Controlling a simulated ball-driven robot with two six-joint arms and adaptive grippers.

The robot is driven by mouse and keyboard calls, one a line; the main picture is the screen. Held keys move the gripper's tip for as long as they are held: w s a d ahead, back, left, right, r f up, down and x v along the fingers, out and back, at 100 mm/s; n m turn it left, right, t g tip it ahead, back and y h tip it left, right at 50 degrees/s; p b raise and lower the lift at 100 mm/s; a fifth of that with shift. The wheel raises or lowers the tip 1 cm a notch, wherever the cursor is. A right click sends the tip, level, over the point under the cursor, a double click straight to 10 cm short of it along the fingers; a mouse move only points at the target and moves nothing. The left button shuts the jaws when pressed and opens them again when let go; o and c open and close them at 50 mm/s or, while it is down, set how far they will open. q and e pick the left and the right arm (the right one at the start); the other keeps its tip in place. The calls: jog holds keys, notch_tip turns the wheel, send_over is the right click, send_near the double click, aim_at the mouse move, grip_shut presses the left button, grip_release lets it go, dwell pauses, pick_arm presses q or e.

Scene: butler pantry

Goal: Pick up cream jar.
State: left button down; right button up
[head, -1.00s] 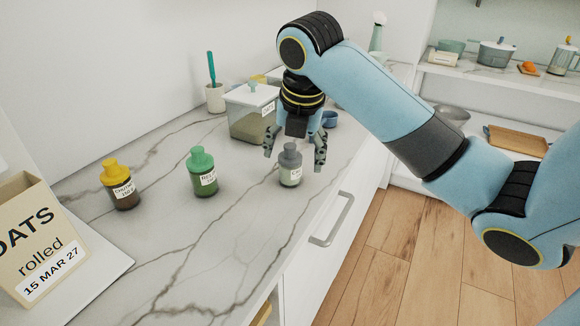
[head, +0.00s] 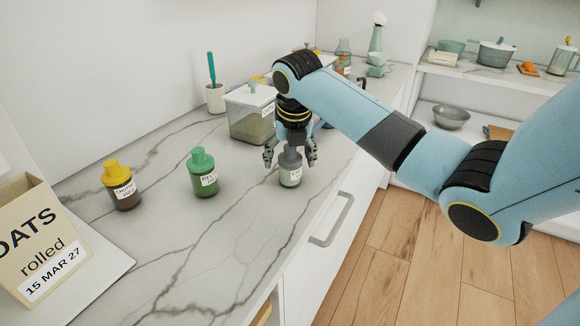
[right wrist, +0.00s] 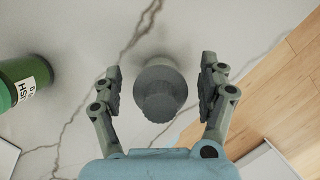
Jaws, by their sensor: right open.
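A small jar with a grey cap (head: 290,163) and a pale label stands upright on the marble counter (head: 235,235); I cannot read its label. My right gripper (head: 290,158) is open above and around it, with one finger on each side. In the right wrist view the grey cap (right wrist: 160,90) lies between the two open fingers (right wrist: 161,82), with a gap on both sides. A green jar labelled relish (head: 203,174) and a yellow-capped brown jar (head: 121,186) stand to the left. My left gripper is not in view.
A lidded clear canister (head: 250,118) stands just behind the gripper. A pot with a green utensil (head: 215,97) is at the wall. An oats box (head: 40,245) is at the left front. The counter's front edge drops to a drawer with a handle (head: 332,222).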

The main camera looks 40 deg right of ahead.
jog(key=shift+w+f, duration=0.1)
jog(key=shift+f, duration=0.35)
jog(key=shift+c, duration=0.2)
jog(key=c, duration=1.4)
